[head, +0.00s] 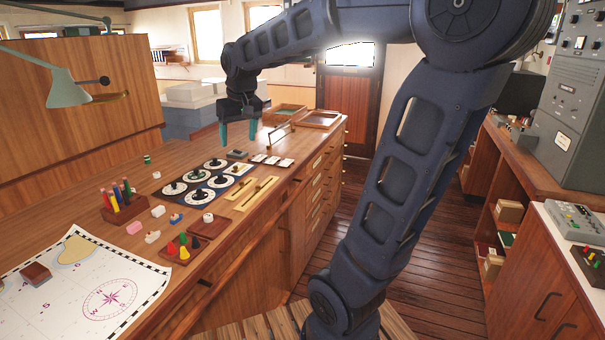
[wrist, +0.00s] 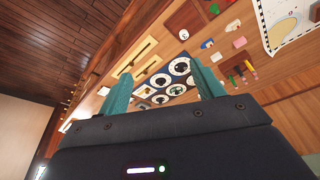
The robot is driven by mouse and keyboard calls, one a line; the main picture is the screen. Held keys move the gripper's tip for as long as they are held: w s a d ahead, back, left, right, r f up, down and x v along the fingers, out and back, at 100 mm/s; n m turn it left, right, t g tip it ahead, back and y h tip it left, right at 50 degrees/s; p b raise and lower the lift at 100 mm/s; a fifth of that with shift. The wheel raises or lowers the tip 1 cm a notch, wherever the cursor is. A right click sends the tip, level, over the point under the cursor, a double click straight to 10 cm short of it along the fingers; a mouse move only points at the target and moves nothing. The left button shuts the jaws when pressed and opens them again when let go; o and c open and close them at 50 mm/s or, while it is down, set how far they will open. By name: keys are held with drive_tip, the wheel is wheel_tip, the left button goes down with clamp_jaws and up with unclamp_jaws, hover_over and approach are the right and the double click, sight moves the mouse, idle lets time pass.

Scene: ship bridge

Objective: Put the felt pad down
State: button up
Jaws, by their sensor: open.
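My gripper (head: 238,138) is above the far part of the wooden counter, its two teal fingers pointing down and apart with nothing visible between them. The open fingers also show in the wrist view (wrist: 160,72). A small dark grey flat piece (head: 237,154), which may be the felt pad, lies on the counter just below the fingertips, behind the dial panel. It looks apart from the fingers. I cannot pick it out for certain in the wrist view.
A dark panel with several white dials (head: 201,195) lies in front, beside brass strips (head: 243,196). Wooden trays (head: 319,120) stand at the counter's far end. A pen holder (head: 124,210), coloured pieces and a chart (head: 95,290) occupy the near left.

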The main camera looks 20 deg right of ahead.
drive_tip(key=s+d+f+m+t, duration=0.1)
drive_tip(key=s+d+f, duration=0.1)
drive_tip(key=s+d, duration=0.5)
drive_tip(key=shift+s+d+f, duration=0.15)
drive_tip(key=shift+s+d, duration=0.05)
drive_tip(key=shift+o, duration=0.4)
drive_tip(key=s+d+f+m, duration=0.1)
drive_tip(key=s+d+f, duration=0.4)
drive_tip(key=s, duration=0.3)
drive_tip(key=shift+s+m+t+h, duration=0.15)
drive_tip(key=shift+m+t+h, duration=0.15)
drive_tip(key=shift+h, duration=0.1)
drive_tip(key=shift+d, duration=0.1)
